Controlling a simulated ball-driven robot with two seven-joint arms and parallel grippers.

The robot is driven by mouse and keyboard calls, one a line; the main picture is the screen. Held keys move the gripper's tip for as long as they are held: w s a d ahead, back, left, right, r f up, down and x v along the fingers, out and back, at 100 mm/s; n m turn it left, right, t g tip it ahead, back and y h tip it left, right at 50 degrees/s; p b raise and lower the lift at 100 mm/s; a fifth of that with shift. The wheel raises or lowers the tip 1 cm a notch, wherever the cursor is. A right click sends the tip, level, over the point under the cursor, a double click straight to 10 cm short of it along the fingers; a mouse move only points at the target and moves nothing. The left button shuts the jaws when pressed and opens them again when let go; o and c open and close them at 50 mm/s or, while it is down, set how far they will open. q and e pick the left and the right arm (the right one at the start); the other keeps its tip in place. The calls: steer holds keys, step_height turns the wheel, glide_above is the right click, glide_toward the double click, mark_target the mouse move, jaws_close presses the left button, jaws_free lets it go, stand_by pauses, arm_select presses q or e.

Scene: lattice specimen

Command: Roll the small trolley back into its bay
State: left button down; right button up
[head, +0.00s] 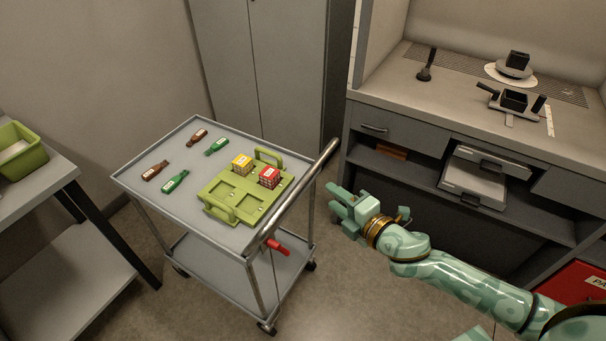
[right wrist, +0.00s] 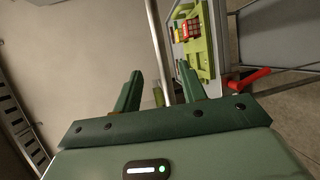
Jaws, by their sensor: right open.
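The small grey trolley (head: 137,167) stands on the floor at the centre left of the head view, with a metal push handle (head: 305,188) on its right side. A green tray (head: 218,188) with a yellow box (head: 242,163) and a red box (head: 269,178) lies on its top. My right gripper (head: 335,191) is open and empty, just right of the handle. In the right wrist view the handle bar (right wrist: 158,50) runs upright beyond the open fingers (right wrist: 147,93); I cannot tell if it lies between them. My left gripper is out of view. No bay is clearly identifiable.
Several small bottles (head: 175,181) lie on the trolley's top. A red lever (head: 277,247) sticks out below the handle. A side table (head: 40,190) with a green bin (head: 22,150) stands left, a cabinet (head: 285,60) behind, and a workbench (head: 400,95) right. Floor shows in front.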

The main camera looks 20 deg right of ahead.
mark_target(306, 177)
steer(key=b+x, duration=0.2)
steer(key=x, duration=0.9)
steer(key=shift+w+f, duration=0.25)
steer(key=shift+w, duration=0.15)
steer(key=shift+w+a, duration=0.25)
steer(key=shift+w, duration=0.35)
jaws_close()
